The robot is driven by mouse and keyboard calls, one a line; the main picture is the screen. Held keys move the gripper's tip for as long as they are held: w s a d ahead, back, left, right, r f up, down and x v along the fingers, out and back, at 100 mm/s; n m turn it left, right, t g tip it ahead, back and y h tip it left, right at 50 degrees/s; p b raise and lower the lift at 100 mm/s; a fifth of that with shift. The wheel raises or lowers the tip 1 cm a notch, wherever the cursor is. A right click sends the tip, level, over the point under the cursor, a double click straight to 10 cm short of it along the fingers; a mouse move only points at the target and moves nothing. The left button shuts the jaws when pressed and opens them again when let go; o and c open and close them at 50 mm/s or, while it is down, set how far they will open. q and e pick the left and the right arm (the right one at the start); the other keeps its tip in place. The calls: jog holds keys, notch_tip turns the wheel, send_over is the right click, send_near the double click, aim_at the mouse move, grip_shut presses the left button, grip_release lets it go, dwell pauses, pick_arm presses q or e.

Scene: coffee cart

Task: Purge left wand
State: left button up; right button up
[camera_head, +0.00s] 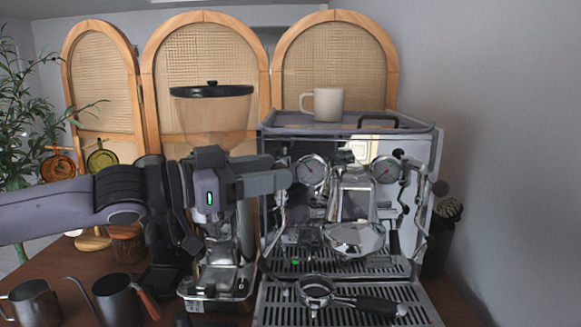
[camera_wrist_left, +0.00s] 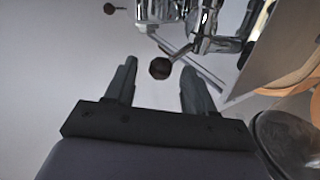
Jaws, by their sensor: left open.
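The espresso machine (camera_head: 425,160) stands on the counter at the right of the head view. Its left wand (camera_head: 281,212) is a thin silver tube hanging at the machine's left front. My left gripper (camera_head: 286,171) is at the machine's upper left front, beside the left gauge. In the left wrist view my left gripper (camera_wrist_left: 158,78) has its fingers apart. A dark round knob (camera_wrist_left: 160,68) shows between the fingertips; I cannot tell how far beyond them it lies. In the head view the gripper hides that knob. My right gripper is not in view.
A grinder with a clear hopper (camera_head: 212,115) stands left of the machine, behind my left arm. A portafilter (camera_head: 318,290) rests on the drip tray (camera_head: 275,312). A cup (camera_head: 328,104) sits on top of the machine. Dark pitchers (camera_head: 116,300) stand at the front left.

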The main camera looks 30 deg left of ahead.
pick_arm(q)
jog(key=shift+p+x, duration=0.3)
jog(key=shift+x, duration=1.85)
